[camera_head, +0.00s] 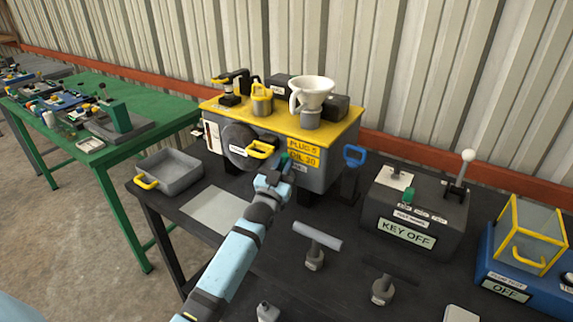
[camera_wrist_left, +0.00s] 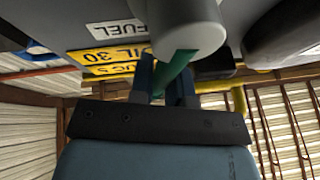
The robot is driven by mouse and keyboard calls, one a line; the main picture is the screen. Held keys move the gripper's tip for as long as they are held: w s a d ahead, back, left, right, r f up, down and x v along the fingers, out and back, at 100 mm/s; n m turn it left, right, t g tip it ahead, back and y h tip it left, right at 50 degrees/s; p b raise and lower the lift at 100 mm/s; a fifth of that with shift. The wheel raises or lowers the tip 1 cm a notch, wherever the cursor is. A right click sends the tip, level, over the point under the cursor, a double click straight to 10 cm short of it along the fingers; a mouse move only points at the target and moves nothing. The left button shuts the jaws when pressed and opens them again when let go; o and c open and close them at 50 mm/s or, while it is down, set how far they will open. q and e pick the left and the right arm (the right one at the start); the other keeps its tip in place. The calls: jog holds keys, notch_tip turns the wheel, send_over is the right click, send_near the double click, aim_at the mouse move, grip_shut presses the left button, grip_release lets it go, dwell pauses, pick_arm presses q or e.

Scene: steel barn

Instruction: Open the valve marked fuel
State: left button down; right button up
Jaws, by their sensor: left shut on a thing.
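The fuel valve is a grey round body (camera_wrist_left: 175,22) with a green lever (camera_wrist_left: 176,68), on the front of a grey engine-like unit with a yellow top (camera_head: 330,127). A white plate marked FUEL (camera_wrist_left: 117,28) is beside it in the left wrist view. My left gripper (camera_head: 280,170) is at the unit's front face. In the left wrist view its two dark fingers (camera_wrist_left: 165,82) are shut on the green lever. The lever slants across between the fingers, and its tip is partly hidden. In the head view my gripper mostly covers the valve. My right gripper is out of view.
A yellow handle (camera_head: 261,149) on a round grey cover is left of my gripper. A blue handle (camera_head: 354,155) stands to the right. A grey tray (camera_head: 190,180), loose tools (camera_head: 315,240) and a KEY OFF box (camera_head: 415,228) share the black table. A white funnel (camera_head: 313,90) stands on top.

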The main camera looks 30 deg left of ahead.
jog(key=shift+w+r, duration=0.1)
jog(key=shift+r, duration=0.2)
pick_arm(q)
jog(key=c, duration=1.1)
grip_release()
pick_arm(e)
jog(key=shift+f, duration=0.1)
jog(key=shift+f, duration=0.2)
